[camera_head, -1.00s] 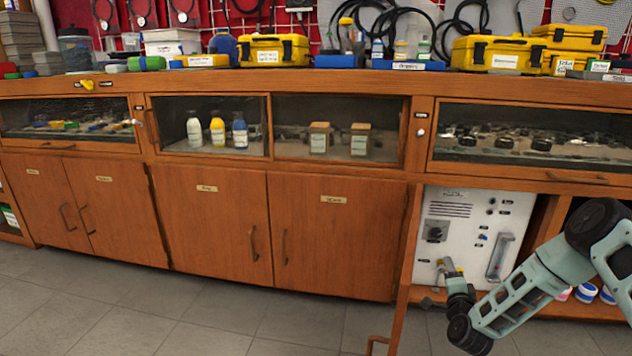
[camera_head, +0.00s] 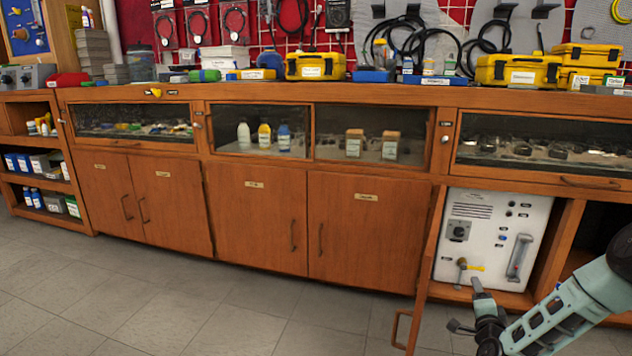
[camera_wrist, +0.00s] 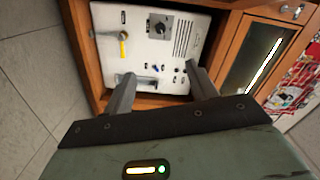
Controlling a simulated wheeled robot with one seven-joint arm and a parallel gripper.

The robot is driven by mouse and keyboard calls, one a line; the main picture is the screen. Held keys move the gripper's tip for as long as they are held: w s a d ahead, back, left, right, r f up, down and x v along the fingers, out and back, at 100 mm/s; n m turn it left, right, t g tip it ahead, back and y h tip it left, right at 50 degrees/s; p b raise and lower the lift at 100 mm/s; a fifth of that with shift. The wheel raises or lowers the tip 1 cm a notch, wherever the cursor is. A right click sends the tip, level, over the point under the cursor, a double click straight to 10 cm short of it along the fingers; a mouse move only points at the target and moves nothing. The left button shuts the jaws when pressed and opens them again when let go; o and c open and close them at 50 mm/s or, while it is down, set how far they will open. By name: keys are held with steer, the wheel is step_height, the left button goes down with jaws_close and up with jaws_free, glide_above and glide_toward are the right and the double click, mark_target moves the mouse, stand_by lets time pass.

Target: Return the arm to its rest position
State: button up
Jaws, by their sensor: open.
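My gripper (camera_head: 468,306) is at the lower right of the head view, in front of the white regulator panel (camera_head: 482,270) in its open cabinet bay. In the wrist view my gripper (camera_wrist: 162,92) has its two fingers spread apart with nothing between them. The white panel (camera_wrist: 185,50) lies beyond the fingers there. A yellow lever valve (camera_wrist: 123,42) on it is clear of the fingers; the valve also shows in the head view (camera_head: 474,267). My arm reaches in from the right edge.
A wooden cabinet bench (camera_head: 262,215) runs across the view. An open cabinet door (camera_head: 403,325) stands left of the panel bay, close to my gripper. Yellow cases (camera_head: 518,70) stand on the bench top. The grey tile floor (camera_head: 200,310) in front is clear.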

steer(key=s+a+r+n+g+y, duration=0.4)
steer(key=a+r+n+g+y, duration=0.2)
steer(key=a+r+n, duration=0.5)
steer(key=s+r+n+g+h, duration=0.1)
steer(key=s+r+n+g, duration=0.3)
steer(key=s, duration=0.9)
steer(key=s+r+n+g, duration=0.2)
steer(key=s+r+g, duration=0.35)
steer(key=s, duration=0.85)
steer(key=s+a+r+n+g+p, duration=0.1)
steer(key=s+a+r+n+p, duration=0.35)
steer(key=a, duration=0.45)
steer(key=s+a+r+n+g+p, duration=0.15)
steer(key=s+a+r+n, duration=0.3)
steer(key=s+a, duration=0.45)
step_height(320, 180, up, 38)
steer(key=w+m+p, duration=0.1)
steer(key=p, duration=3.7)
steer(key=shift+a+t, duration=0.3)
steer(key=shift+t, duration=0.1)
